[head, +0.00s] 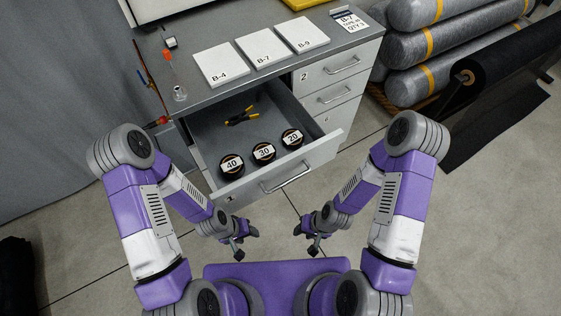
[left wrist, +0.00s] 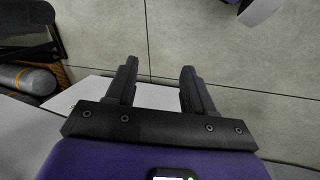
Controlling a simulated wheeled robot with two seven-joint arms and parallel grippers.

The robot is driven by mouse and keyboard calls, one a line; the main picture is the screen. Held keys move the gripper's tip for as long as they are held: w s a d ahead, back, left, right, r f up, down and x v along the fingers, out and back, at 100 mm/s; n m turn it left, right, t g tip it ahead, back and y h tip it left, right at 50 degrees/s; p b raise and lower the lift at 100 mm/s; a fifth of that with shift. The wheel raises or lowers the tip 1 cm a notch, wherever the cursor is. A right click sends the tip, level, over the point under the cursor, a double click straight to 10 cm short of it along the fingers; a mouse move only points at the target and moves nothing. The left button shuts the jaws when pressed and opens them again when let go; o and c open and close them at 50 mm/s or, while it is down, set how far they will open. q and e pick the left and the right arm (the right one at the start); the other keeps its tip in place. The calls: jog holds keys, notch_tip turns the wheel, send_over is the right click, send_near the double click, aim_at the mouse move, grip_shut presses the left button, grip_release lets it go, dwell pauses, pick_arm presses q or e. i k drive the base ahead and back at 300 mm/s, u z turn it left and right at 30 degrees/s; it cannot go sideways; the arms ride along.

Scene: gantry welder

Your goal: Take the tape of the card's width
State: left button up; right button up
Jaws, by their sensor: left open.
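Three dark tape rolls with white number labels stand in a row in the open drawer (head: 205,147): the 40 tape (head: 232,164) on the left, the 30 tape (head: 263,152) in the middle, the 20 tape (head: 292,138) on the right. A white card (head: 354,21) on the cabinet top reads B-7 and QTY 3; its middle line is too small to read surely. My left gripper (head: 243,245) is in front of and below the drawer, and in the left wrist view (left wrist: 160,70) it is open and empty. My right gripper (head: 309,240) hangs to its right, away from the tapes; its jaws are unclear.
Yellow-handled pliers (head: 241,117) lie at the drawer's back. White plates B-4 (head: 221,64), B-7 (head: 262,48) and B-9 (head: 302,34) lie on the cabinet top (head: 205,95). A small clear bottle (head: 180,93) stands by its left edge. Wrapped rolls (head: 440,45) are stacked at right.

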aim_at(230, 160)
jog(key=z, duration=0.55)
jog(key=k, duration=1.3)
jog(key=z, duration=1.2)
jog(key=i, duration=1.05)
jog(key=u, duration=0.55)
jog(key=i, duration=1.05)
jog(key=u, duration=2.4)
